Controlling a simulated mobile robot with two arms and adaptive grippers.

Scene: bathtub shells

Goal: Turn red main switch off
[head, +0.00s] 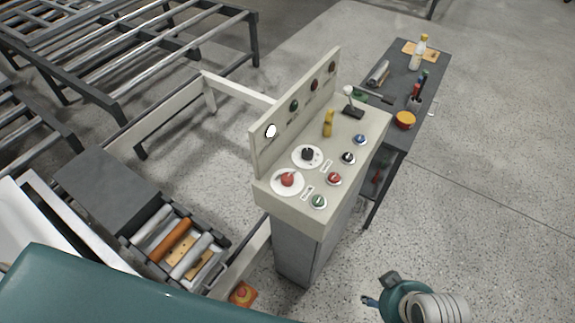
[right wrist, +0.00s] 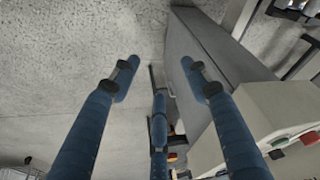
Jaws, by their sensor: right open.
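The red main switch (head: 288,180), a red rotary knob on a round white plate, sits at the near left of the beige control panel (head: 262,189). A black rotary knob (head: 307,154) on a similar plate is just behind it. My right gripper (head: 379,291) is at the lower right of the head view, apart from the panel and to its right. In the right wrist view its blue fingers (right wrist: 160,82) are spread and empty. The panel's side (right wrist: 252,100) shows at right there; I cannot make out the main switch in that view. My left gripper is not in view.
Red (head: 334,178), green (head: 318,202), black (head: 348,158) and blue (head: 360,139) buttons line the panel's right side. A yellow lever (head: 328,123) stands farther back. A grey table (head: 402,75) with bottle and tools is behind. A roller conveyor (head: 180,246) lies left. Open floor is right.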

